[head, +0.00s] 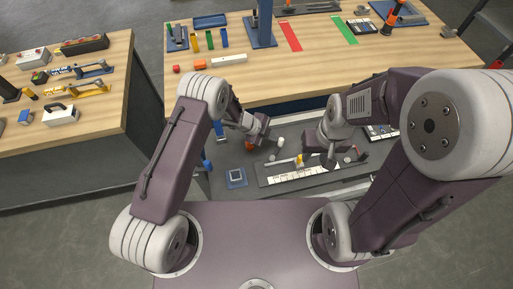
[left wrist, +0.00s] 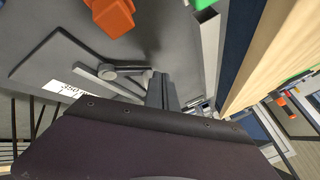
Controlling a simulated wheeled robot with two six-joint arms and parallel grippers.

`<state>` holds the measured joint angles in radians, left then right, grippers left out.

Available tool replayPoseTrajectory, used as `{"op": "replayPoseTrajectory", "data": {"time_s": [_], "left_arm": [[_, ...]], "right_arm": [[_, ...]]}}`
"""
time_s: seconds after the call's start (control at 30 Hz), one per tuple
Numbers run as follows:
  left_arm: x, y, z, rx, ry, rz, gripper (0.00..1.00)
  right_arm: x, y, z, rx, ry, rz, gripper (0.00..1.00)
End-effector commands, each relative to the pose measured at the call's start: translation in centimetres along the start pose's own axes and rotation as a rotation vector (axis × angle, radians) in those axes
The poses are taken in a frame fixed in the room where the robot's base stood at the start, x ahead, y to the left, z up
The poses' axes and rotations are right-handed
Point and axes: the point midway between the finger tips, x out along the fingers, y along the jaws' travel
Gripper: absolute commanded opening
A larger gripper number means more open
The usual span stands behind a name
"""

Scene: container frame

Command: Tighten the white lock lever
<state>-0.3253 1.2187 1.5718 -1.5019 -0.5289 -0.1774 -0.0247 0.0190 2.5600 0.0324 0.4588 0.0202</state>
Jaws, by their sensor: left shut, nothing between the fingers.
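A pale grey-white lever with a round pivot (left wrist: 107,71) lies on a dark grey plate in the left wrist view. I take it to be the lock lever. Its arm reaches right toward my left gripper's fingers (left wrist: 162,90), which are shut and empty; whether they touch it I cannot tell. In the head view my left gripper (head: 262,128) hangs over the grey shelf, close to a small white part (head: 281,141); which part the lever is there is unclear. My right gripper (head: 330,156) is over the dark fixture plate; its fingers are too small to read.
An orange block-like part (left wrist: 110,15) is near the lever in the left wrist view. A dark plate with a white scale (head: 300,174) and a blue square piece (head: 236,178) are on the shelf. The wooden table (head: 270,85) rises behind; another table (head: 100,120) stands left.

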Motion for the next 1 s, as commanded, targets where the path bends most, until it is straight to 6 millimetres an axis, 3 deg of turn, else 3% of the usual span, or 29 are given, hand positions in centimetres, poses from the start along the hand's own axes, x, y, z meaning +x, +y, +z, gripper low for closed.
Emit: {"op": "replayPoseTrajectory", "data": {"time_s": [0.83, 1.0], "left_arm": [[0.3, -0.2, -0.5, 0.000, 0.000, 0.000, 0.00], [-1.6, -0.3, -0.4, -0.001, -0.001, -0.003, 0.00]], "right_arm": [[0.1, 0.0, 0.0, 0.000, 0.000, 0.000, 0.36], [0.6, 0.0, 0.1, 0.000, 0.000, 0.000, 0.36]]}}
